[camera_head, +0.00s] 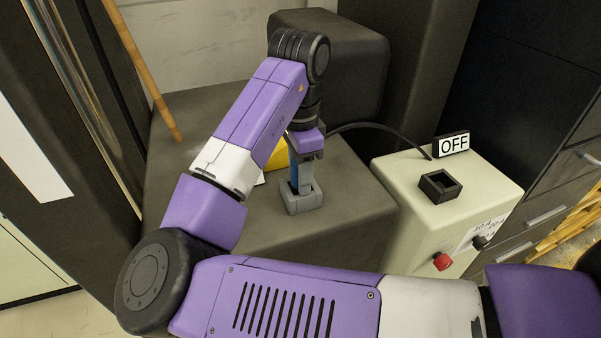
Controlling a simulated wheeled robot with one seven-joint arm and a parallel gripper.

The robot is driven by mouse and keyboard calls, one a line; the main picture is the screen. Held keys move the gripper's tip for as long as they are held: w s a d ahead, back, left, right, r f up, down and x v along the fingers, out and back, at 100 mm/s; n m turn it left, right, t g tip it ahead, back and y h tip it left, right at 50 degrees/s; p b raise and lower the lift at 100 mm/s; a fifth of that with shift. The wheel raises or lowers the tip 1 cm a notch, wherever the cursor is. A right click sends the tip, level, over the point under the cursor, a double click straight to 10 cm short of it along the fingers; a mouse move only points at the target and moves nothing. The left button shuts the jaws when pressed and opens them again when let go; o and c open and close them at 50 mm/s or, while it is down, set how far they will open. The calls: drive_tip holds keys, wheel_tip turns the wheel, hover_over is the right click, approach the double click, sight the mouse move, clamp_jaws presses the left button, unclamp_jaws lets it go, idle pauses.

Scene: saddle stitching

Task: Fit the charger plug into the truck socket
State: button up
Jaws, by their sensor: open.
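The grey socket block (302,204) sits on the dark truck top, near the middle of the view. My gripper (303,182) points down right over it, with its fingertips at the block's opening. A narrow blue part, seemingly the charger plug (294,172), shows beside the fingers just above the block. The jaws are open around or beside it; the fingers hide most of it. I cannot tell how deep it sits in the socket. A black cable (385,129) runs from the charger box to behind my gripper.
The pale charger box (400,190) stands at the right with an empty black square holder (440,187), an OFF sign (453,144) and a red knob (442,261). A yellow object (278,156) lies behind my arm. A dark backrest (350,60) rises behind. The truck top's front is clear.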

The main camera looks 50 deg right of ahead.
wheel_tip(320, 180, up, 12)
drive_tip(key=shift+s+a+r+p, duration=0.1)
drive_tip(key=shift+s+p, duration=0.05)
drive_tip(key=shift+p, duration=0.55)
